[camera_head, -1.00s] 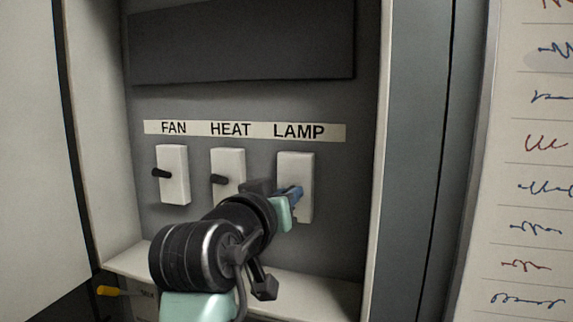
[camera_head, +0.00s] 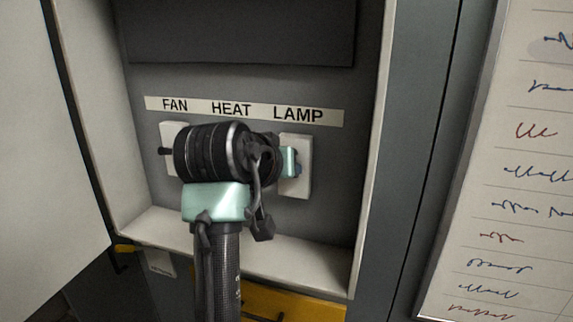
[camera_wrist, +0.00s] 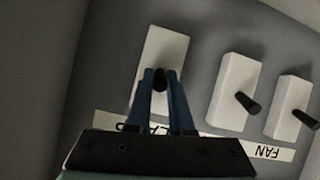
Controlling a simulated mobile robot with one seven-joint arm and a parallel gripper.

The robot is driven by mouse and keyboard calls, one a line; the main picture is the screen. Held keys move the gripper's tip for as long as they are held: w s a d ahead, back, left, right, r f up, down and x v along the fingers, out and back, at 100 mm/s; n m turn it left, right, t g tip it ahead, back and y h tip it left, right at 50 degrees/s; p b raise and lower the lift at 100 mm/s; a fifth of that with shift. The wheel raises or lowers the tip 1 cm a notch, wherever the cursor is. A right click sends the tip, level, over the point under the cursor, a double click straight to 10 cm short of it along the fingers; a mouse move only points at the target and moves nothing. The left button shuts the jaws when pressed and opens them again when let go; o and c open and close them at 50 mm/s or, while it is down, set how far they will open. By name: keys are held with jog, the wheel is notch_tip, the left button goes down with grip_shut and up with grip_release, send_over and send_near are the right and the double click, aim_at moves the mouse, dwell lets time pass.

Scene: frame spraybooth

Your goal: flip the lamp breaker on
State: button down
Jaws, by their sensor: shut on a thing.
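The lamp breaker (camera_head: 303,187) is a white plate under the LAMP end of the label strip (camera_head: 240,110). In the wrist view, the lamp breaker (camera_wrist: 168,45) is the leftmost plate and appears upside down. Its dark lever (camera_wrist: 160,78) sits between the two blue fingers of my gripper (camera_wrist: 160,84), which is shut on it. In the head view my gripper (camera_head: 296,162) is at the plate's upper half, and my wrist hides the lever.
The fan breaker (camera_head: 170,134) is partly covered by my wrist, and the heat breaker is hidden there. The heat breaker (camera_wrist: 233,92) and its lever show in the wrist view. Cabinet side walls (camera_head: 372,150) and a bottom ledge (camera_head: 300,268) surround the panel.

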jog(key=c, duration=0.8)
grip_release()
jog(key=b+v, duration=0.6)
jog(key=v, duration=0.7)
jog(key=s+d+n+t+y+b, duration=0.1)
jog(key=s+d+t+y+b, duration=0.2)
jog(key=s+t+b, duration=0.8)
jog(key=s+r+t+y, duration=0.1)
jog(key=s+t, duration=0.1)
jog(key=t, duration=0.2)
jog(key=shift+s+d+t, duration=0.35)
jog(key=shift+d+t, duration=0.05)
